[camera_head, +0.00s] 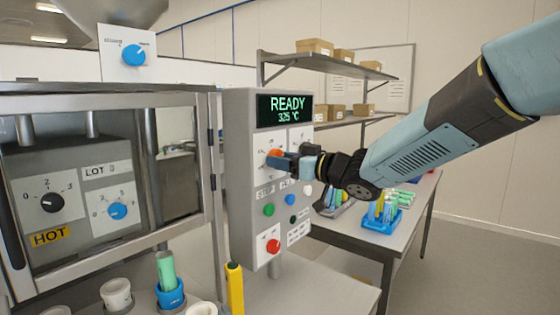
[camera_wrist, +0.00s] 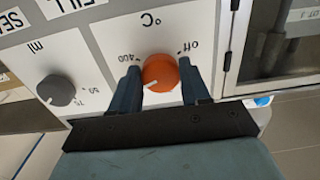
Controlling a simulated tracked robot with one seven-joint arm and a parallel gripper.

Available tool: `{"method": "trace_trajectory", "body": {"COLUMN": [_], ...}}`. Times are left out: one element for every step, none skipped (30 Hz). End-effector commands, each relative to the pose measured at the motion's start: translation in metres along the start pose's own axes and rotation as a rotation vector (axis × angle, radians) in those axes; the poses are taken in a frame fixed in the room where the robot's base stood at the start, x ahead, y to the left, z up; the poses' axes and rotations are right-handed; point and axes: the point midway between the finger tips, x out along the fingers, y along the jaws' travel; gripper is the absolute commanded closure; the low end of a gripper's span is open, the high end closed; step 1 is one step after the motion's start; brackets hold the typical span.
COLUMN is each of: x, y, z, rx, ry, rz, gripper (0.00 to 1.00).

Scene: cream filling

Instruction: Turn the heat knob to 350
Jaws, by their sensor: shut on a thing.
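The heat knob (camera_wrist: 160,74) is orange and sits on a white plate marked °C, with "400" and "Off" at its sides. In the wrist view its label is upside down and its white pointer points to the lower left. My gripper (camera_wrist: 160,69) is shut on the knob, one blue finger on each side. In the head view the knob (camera_head: 273,153) shows at the panel's upper left, partly hidden by my gripper (camera_head: 290,162). The display (camera_head: 284,109) above reads READY and 325 °C. The scale marks around the knob are mostly hidden.
A grey ml knob (camera_wrist: 57,90) sits beside the heat knob. Green (camera_head: 268,209), blue (camera_head: 291,200) and red (camera_head: 272,246) buttons lie below on the panel. A glass-fronted cabinet (camera_head: 150,240) stands left. A table (camera_head: 345,242) with a blue rack (camera_head: 381,222) stands right.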

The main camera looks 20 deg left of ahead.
Motion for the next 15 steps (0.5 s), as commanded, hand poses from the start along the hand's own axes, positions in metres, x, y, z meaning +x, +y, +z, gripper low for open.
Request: {"method": "trace_trajectory", "body": {"x": [-0.0011, -0.0011, -0.0013, -0.0014, -0.0014, -0.0015, -0.0016, -0.0019, -0.0020, -0.0019, -0.0018, -0.0019, -0.0020, -0.0021, -0.0022], "y": [0.0038, 0.0040, 0.0043, 0.0046, 0.0048, 0.0049, 0.0054, 0.0060, 0.0063, 0.0062, 0.0061, 0.0063, 0.0066, 0.0068, 0.0070], "z": [-0.0008, -0.0008, -0.0009, -0.0009, -0.0010, -0.0010, -0.0010, -0.0011, -0.0011, -0.0012, -0.0012, -0.0013, -0.0013, -0.0014, -0.0014], "rx": [0.001, 0.000, -0.003, -0.009, -0.018, -0.037, -0.053, -0.071, -0.093, -0.108, -0.123, -0.138, -0.148, -0.155, -0.160], "ry": [0.001, 0.001, 0.001, 0.001, 0.001, 0.001, 0.001, 0.001, 0.001, 0.001, 0.001, 0.001, 0.001, 0.001, 0.001], "rz": [0.008, 0.008, 0.008, 0.009, 0.009, 0.010, 0.010, 0.011, 0.012, 0.012, 0.011, 0.012, 0.012, 0.013, 0.013], "gripper": [0.84, 0.84, 0.84, 0.84, 0.84, 0.84, 0.84, 0.84, 0.84, 0.84, 0.84, 0.84, 0.84, 0.84, 0.84]}}
